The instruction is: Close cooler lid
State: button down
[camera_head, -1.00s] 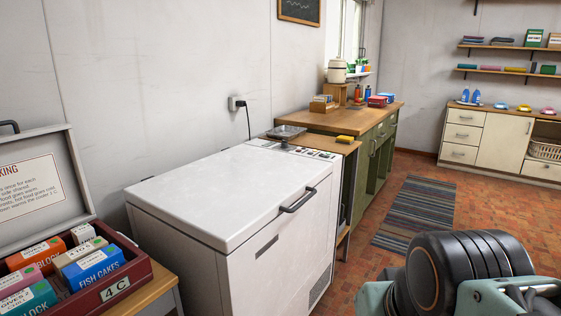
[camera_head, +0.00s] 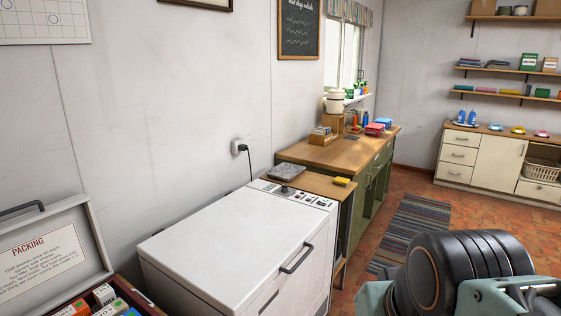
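The cooler's pale grey lid (camera_head: 75,243) stands raised at the left, leaning back towards the wall, its inner face showing a notice headed PACKING. A black handle (camera_head: 22,208) is on its top edge. Below it, the cooler's dark red rim (camera_head: 125,286) shows only in part at the bottom left, and the picture's edge cuts off the rest. Several packed boxes (camera_head: 104,295) show inside. My gripper is not in view. Part of my own arm fills the bottom right, well apart from the cooler.
A white chest freezer (camera_head: 230,250) with its lid down and a black handle stands right of the cooler. A wooden counter (camera_head: 340,150) with green cupboards runs behind it. A striped rug (camera_head: 412,225) lies on the open tiled floor to the right.

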aim_at(50, 254)
jog(key=j+u, duration=0.1)
jog(key=u, duration=1.75)
jog(key=i+l, duration=0.05)
jog(key=l, duration=0.05)
